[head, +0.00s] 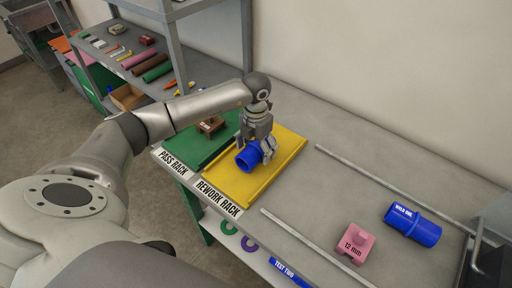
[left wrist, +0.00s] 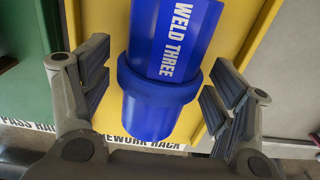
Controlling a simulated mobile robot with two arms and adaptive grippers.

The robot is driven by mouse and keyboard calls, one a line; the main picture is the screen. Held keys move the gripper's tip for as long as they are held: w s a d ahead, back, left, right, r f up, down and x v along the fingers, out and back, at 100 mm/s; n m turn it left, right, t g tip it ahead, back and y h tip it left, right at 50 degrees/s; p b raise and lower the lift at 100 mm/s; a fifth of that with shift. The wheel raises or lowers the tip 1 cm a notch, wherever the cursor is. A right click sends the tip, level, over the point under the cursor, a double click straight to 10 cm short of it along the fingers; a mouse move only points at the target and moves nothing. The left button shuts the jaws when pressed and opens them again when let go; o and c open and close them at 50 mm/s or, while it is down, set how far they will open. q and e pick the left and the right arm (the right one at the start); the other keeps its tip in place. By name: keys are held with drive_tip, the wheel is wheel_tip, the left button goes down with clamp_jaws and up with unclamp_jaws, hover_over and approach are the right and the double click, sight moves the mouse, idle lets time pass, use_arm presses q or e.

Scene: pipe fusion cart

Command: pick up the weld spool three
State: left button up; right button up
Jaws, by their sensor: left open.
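The blue weld spool three (head: 248,158) lies on the yellow rework rack (head: 228,186). In the left wrist view the spool (left wrist: 160,85) shows its "WELD THREE" label and a raised collar around its middle. My left gripper (head: 257,150) is over the spool, pointing down. In the left wrist view the open fingers of my left gripper (left wrist: 155,95) stand on either side of the spool, with a gap visible on each side. Part of the spool is hidden by the gripper in the head view. My right gripper is not in view.
The green pass rack (head: 187,153) adjoins on the left, with a brown block (head: 211,124) on it. To the right are a blue spool labelled weld one (head: 412,225), a pink 12 mm block (head: 355,243) and two thin rails. A shelf unit (head: 172,50) stands behind.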

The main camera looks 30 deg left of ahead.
use_arm(q)
drive_tip(key=shift+f, duration=0.4)
drive_tip(key=shift+c, duration=0.5)
drive_tip(key=c, duration=1.1)
drive_tip(key=shift+r, duration=0.1)
